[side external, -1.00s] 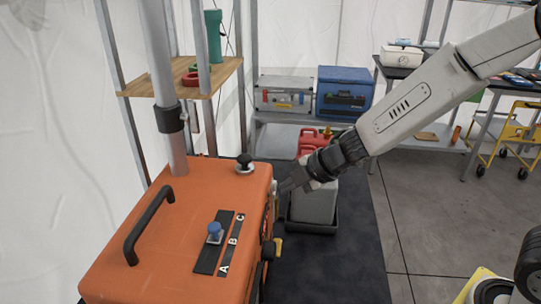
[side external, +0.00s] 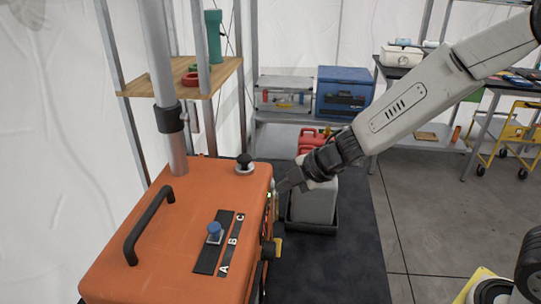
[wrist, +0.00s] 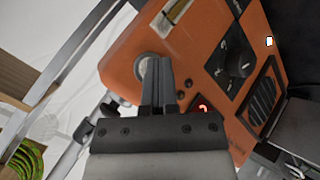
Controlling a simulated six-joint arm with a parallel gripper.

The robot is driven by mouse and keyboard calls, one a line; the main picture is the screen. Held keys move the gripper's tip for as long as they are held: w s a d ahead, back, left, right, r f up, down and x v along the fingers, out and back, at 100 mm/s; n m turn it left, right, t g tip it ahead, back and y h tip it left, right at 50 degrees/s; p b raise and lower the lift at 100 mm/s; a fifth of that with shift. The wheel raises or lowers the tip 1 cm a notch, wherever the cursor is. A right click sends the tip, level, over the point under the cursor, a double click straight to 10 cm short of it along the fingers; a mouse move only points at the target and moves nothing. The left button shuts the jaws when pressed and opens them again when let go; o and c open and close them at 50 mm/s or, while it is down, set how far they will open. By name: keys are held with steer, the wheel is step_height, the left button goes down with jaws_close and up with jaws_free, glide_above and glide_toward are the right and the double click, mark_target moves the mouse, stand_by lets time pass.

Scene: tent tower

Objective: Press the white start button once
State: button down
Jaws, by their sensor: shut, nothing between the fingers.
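The orange machine (side external: 165,235) stands at the left in the side view, and its panel (wrist: 125,70) fills much of the wrist view. A round pale button with a metal-looking rim (wrist: 141,66) sits on that panel, partly hidden behind my fingers. My gripper (wrist: 158,62) is shut and empty, with its fingertips over the right part of this button. Whether they touch it I cannot tell. In the side view my gripper (side external: 281,187) is at the machine's right-hand face, where the button is hidden.
A dark knob (wrist: 237,62), a red-lit switch (wrist: 203,107) and a vent (wrist: 261,100) are on the panel near my fingers. A blue lever (side external: 214,232) and black handle (side external: 150,225) stand on the machine's top. A grey canister (side external: 315,205) stands close below my wrist.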

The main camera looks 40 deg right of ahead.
steer(key=shift+s+d, duration=0.1)
steer(key=shift+s, duration=0.05)
steer(key=shift+s+d, duration=0.5)
stand_by(0.5)
steer(key=shift+s+d, duration=1.75)
steer(key=s+d+f+m+h, duration=0.25)
steer(key=d+m+h, duration=0.35)
steer(key=m, duration=0.5)
steer(key=s+f+m+g+y, duration=0.1)
steer(key=s+m+g, duration=0.4)
steer(key=s+m, duration=0.3)
steer(key=shift+s+d+f, duration=0.2)
steer(key=shift+s+f, duration=0.2)
